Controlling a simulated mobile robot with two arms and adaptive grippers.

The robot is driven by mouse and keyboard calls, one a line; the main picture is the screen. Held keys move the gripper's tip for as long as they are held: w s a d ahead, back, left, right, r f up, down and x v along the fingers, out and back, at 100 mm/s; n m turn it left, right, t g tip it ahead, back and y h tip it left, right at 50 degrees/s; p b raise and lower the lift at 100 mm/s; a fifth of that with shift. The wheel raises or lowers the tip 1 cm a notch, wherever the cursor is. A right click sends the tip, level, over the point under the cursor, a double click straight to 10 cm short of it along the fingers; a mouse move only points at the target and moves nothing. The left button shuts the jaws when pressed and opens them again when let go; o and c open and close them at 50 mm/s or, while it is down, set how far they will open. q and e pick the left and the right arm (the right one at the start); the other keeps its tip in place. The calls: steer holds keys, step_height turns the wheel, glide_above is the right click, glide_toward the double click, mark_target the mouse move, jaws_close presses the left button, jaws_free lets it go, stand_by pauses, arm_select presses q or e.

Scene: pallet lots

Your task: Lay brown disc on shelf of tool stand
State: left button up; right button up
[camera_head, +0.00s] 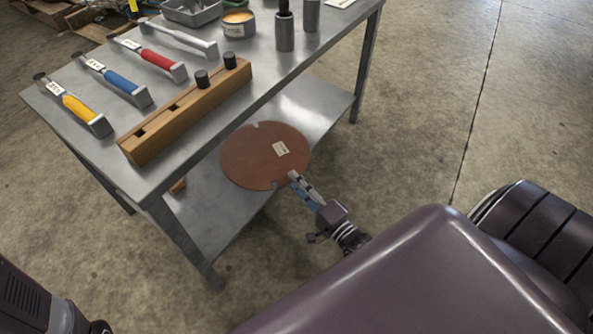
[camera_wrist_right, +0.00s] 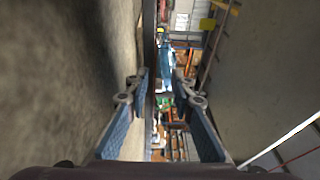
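The brown disc (camera_head: 258,160), flat and round with a pale label, is over the lower shelf (camera_head: 225,222) of the metal tool stand. It appears to lie flat on the shelf at its front edge, though I cannot tell if there is a small gap under it. My right gripper (camera_head: 292,178) is at the disc's near rim. In the right wrist view, the fingers of my right gripper (camera_wrist_right: 162,88) stand apart, with a gap between the tips. A dark thin edge runs beside the left-hand finger. My left gripper is out of view.
The stand's top (camera_head: 205,125) carries a wooden block (camera_head: 185,110), yellow (camera_head: 78,108), blue (camera_head: 120,80) and red (camera_head: 158,60) handled tools, a tin (camera_head: 238,24) and dark cylinders (camera_head: 284,32). The top overhangs the shelf's rear. Floor (camera_head: 430,120) to the right is clear.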

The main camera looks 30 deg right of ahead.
steer(key=s+d, duration=0.1)
steer(key=s, duration=1.1)
steer(key=shift+d+f, duration=0.2)
steer(key=shift+f, duration=0.05)
